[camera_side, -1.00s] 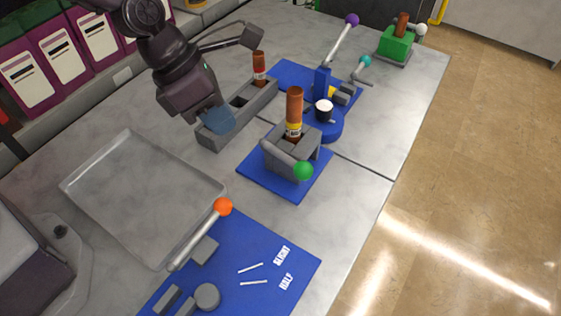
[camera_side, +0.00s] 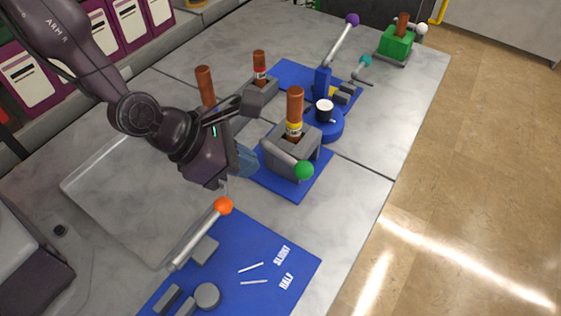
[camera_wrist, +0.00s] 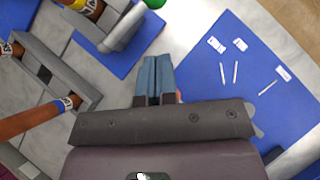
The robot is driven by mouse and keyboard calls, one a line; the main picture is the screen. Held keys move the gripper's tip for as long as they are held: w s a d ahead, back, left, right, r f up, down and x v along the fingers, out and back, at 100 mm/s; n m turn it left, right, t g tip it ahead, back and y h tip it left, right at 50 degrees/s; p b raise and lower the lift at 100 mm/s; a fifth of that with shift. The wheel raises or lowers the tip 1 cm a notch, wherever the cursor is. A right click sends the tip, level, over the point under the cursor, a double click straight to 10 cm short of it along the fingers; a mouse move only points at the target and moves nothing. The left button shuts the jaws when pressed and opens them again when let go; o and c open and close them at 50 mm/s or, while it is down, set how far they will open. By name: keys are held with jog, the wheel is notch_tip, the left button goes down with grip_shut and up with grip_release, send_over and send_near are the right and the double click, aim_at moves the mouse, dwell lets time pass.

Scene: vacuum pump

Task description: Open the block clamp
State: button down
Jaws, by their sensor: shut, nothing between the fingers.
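The block clamp (camera_side: 288,158) is a grey block on a blue mat, with a grey lever ending in a green ball (camera_side: 303,170). A brown cylinder (camera_side: 295,103) with a yellow band stands upright in it. In the wrist view the lever (camera_wrist: 122,32) and the green ball (camera_wrist: 154,3) show at the top, the ball cut by the frame edge. My gripper (camera_side: 247,163) is shut and empty, just left of the clamp in the side view. Its blue fingers (camera_wrist: 156,62) point towards the ball side in the wrist view, with no visible contact.
An orange-ball lever (camera_side: 222,206) stands on the front blue mat (camera_side: 300,262). A grey rack (camera_side: 259,93) with brown cylinders is behind my gripper. A metal tray (camera_side: 95,190) lies left. Behind the clamp is a blue fixture (camera_side: 322,82) with a purple-ball lever (camera_side: 351,20).

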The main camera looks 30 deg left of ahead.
aim_at(295, 167)
jog(key=w+d+f, duration=0.2)
jog(key=w+d, duration=0.2)
jog(key=shift+w+f, duration=0.15)
jog(key=shift+f, duration=0.25)
jog(key=shift+w+d, duration=0.3)
jog(key=shift+w, duration=0.25)
